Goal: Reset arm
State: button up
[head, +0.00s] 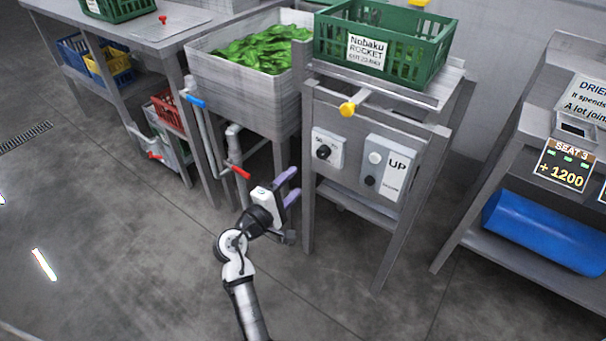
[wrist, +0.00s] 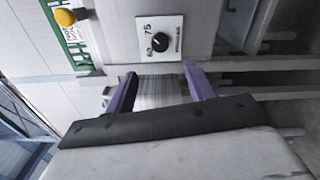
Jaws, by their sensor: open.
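My arm reaches up from the bottom of the head view, and my gripper (head: 290,187) is in front of the metal stand, near its left leg. Its two purple fingers are apart with nothing between them. In the wrist view my gripper (wrist: 158,85) is also open and empty, with the black dial panel (wrist: 160,40) just beyond the fingers. The same dial panel (head: 327,148) shows in the head view, right of and above my gripper. I see no contact between the fingers and the stand.
A sink of greens (head: 222,88) stands behind my gripper, with a red-handled pipe (head: 240,172) to its left. A green crate (head: 435,50) sits on the stand beside a yellow knob (head: 347,110). A blue cylinder (head: 545,232) lies on the right shelf. The floor at left is clear.

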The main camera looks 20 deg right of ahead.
jog(key=shift+s+a, duration=0.45)
jog(key=shift+a, duration=0.1)
